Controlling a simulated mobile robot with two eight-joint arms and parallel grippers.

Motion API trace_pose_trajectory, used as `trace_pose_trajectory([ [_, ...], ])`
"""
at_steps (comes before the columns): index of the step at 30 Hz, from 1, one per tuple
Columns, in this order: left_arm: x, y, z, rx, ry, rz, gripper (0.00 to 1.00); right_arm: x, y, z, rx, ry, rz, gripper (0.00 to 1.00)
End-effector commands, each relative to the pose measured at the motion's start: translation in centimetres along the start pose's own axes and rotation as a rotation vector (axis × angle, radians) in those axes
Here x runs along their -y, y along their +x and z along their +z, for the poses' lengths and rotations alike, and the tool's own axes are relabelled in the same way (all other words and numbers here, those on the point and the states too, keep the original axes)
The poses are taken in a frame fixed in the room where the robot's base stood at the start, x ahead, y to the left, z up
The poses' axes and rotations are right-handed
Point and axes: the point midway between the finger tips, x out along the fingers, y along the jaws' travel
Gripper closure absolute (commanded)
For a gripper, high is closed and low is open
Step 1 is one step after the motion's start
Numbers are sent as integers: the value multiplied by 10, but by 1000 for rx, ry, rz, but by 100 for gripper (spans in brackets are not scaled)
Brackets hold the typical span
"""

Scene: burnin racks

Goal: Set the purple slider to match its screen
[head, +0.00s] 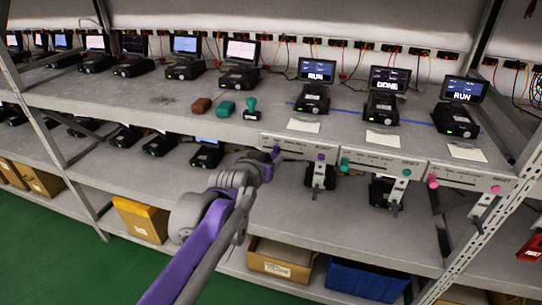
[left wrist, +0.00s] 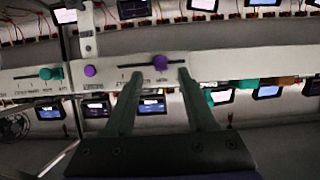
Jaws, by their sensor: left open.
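The purple slider knob (head: 276,153) sits near the left end of its slot on the leftmost shelf-edge panel (head: 298,150). A fixed purple dot (head: 320,157) marks that panel's right end. The screen (head: 317,70) above it reads RUN. My left gripper (head: 266,164) is open just in front of the knob. In the left wrist view, which looks upside down, the knob (left wrist: 160,62) lies between the open fingertips (left wrist: 160,72), with a gap on each side. The purple dot (left wrist: 90,71) is left of it there. The slot labels are too small to read. My right gripper is not in view.
Neighbouring panels carry a teal knob (head: 344,167) and a pink knob (head: 433,181). Their screens read DONE (head: 389,80) and RUN (head: 466,90). Stamps (head: 227,108) stand on the shelf above. A cardboard box (head: 280,262) and a blue bin (head: 365,280) sit below.

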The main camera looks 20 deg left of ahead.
Motion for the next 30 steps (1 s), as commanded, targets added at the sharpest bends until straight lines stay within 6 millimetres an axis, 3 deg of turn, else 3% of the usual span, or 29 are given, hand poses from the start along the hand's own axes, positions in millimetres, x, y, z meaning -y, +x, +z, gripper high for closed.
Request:
trace_pose_trajectory([
  [6, 0, -42, 0, 0, 1, 0, 44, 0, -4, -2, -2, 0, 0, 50],
  [12, 0, -64, 0, 0, 1, 0, 44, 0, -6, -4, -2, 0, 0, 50],
  [30, -1, -73, 6, 16, 1, 4, 44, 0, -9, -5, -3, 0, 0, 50],
])
